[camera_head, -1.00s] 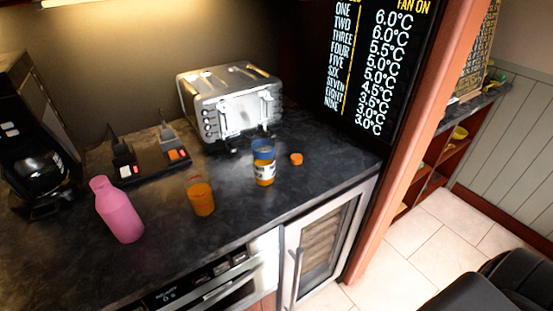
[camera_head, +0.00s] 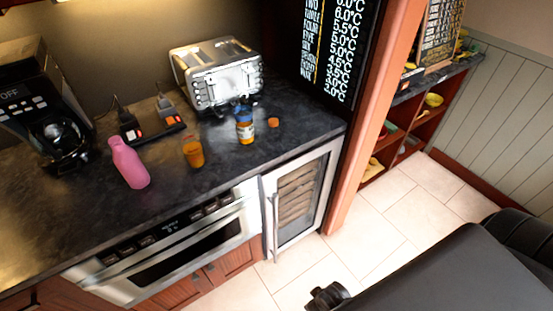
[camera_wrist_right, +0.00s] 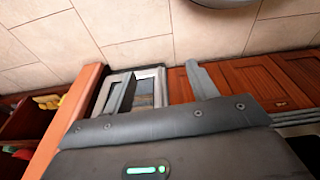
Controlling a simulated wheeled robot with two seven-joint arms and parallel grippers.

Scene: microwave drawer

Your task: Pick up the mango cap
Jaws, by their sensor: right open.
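The small orange mango cap (camera_head: 273,122) lies on the dark counter, just right of a labelled orange-and-white jar (camera_head: 245,132) and apart from it. My right arm comes in from the lower right of the head view. Its gripper (camera_head: 328,297) is low over the floor, in front of the counter and far from the cap. In the right wrist view the right gripper (camera_wrist_right: 162,84) has its two fingers spread, with nothing between them. The cap is not in the wrist view. My left gripper is not in view.
A pink bottle (camera_head: 129,163), an orange cup (camera_head: 193,152) and a blue item (camera_head: 242,110) stand on the counter. A toaster (camera_head: 216,74) and coffee maker (camera_head: 45,118) are behind. A glass-door cooler (camera_head: 300,197) is below. The pillar (camera_head: 373,115) bounds the counter's right end.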

